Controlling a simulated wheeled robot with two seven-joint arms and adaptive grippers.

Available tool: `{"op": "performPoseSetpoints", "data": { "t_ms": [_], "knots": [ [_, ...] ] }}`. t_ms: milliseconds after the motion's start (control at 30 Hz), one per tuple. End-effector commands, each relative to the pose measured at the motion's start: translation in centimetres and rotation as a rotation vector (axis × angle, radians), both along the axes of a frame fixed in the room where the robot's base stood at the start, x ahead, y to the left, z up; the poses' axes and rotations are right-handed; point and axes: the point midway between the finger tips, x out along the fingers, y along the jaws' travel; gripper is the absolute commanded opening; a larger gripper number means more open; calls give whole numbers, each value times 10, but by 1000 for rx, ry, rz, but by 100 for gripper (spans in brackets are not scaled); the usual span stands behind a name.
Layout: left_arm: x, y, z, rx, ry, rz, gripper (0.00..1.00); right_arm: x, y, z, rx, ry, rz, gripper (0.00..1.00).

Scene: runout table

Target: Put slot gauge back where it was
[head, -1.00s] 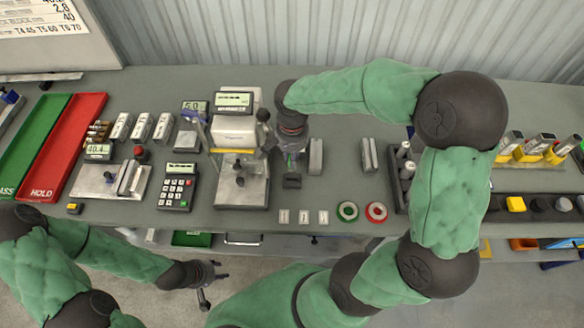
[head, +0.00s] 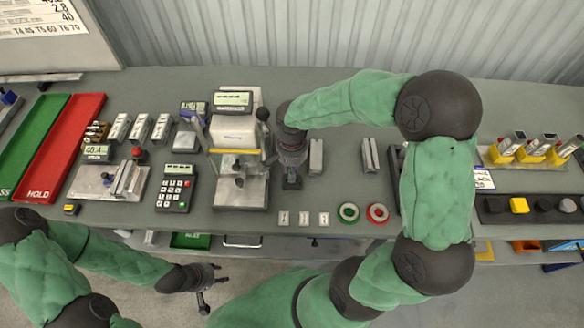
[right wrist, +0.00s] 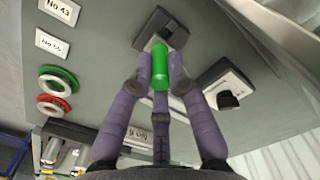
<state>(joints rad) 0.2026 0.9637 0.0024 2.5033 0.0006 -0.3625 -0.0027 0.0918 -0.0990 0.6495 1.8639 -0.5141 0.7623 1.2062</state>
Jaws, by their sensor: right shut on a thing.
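My right gripper (right wrist: 160,80) is shut on an upright green cylinder (right wrist: 160,62), which I take to be the slot gauge's handle. Its lower end meets a dark block with a pale metal top (right wrist: 152,30); I cannot tell whether they are joined or only touching. In the head view my right gripper (head: 291,168) points down, with the dark block (head: 292,183) below it, right of the press-like instrument; its fingers hide most of the green. My left gripper (head: 212,284) is empty in front of the table, its fingers apart.
A metal block (head: 316,157) stands close to the right, showing a black knob (right wrist: 229,99) in the wrist view. The instrument (head: 240,180) stands close left. Small labels (head: 303,218), a green ring (head: 348,212) and a red ring (head: 378,213) lie near the front edge.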

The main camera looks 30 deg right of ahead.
Motion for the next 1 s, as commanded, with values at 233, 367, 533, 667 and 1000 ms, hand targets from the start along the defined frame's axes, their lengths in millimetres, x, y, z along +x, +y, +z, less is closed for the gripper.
{"op": "performPoseSetpoints", "data": {
  "t_ms": [233,367,533,667,1000],
  "knots": [
    [0,0,-4,0,0,0,40,0,0,-4,0,0,0,38],
    [0,0,-4,0,0,0,40,0,0,-4,0,0,0,42],
    [0,0,-4,0,0,0,40,0,0,-4,0,0,0,42],
    [0,0,-1,0,0,0,40,0,0,-1,0,0,0,42],
    [0,0,14,0,0,0,40,2,0,52,-1,-7,0,42]
  ]
}}
